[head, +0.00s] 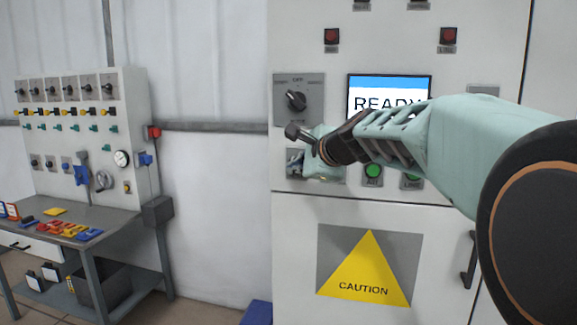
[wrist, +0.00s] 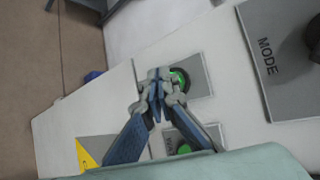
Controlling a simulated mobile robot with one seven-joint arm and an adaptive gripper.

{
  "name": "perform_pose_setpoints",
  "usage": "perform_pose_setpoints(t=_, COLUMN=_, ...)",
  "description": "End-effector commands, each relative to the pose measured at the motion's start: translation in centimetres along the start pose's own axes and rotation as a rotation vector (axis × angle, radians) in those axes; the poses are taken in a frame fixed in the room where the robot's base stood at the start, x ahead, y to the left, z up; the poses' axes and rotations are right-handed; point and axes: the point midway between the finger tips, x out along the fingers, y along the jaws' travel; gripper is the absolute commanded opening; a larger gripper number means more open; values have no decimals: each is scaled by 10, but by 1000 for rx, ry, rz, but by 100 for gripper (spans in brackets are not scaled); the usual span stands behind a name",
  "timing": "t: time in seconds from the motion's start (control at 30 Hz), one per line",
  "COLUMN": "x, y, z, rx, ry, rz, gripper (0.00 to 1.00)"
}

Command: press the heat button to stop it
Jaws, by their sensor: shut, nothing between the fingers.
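The control cabinet has a row of buttons under its screen; the labels are too small or hidden to read "heat". The leftmost button is mostly hidden by my gripper (head: 298,134) in the head view, with part of its grey plate (head: 328,181) showing. In the wrist view, a green button with a dark ring (wrist: 181,78) lies just behind the tips of my gripper (wrist: 156,78). The fingers are together and empty, in front of that button. I cannot tell whether they touch it. A second green button (head: 373,171) sits to the right.
A rotary knob (head: 296,100) sits just above my gripper. The screen (head: 389,92) reads "READY" and is partly covered by my arm. A yellow caution sign (head: 366,270) is below, and a door handle (head: 469,260) at right. A workbench (head: 85,213) stands left.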

Motion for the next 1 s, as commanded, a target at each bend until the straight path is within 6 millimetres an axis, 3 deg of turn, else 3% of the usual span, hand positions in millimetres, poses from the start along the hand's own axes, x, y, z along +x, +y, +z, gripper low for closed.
perform_pose_setpoints(t=1.0, x=7, y=-5, z=-5, rx=0, ry=0, rz=0, gripper=0)
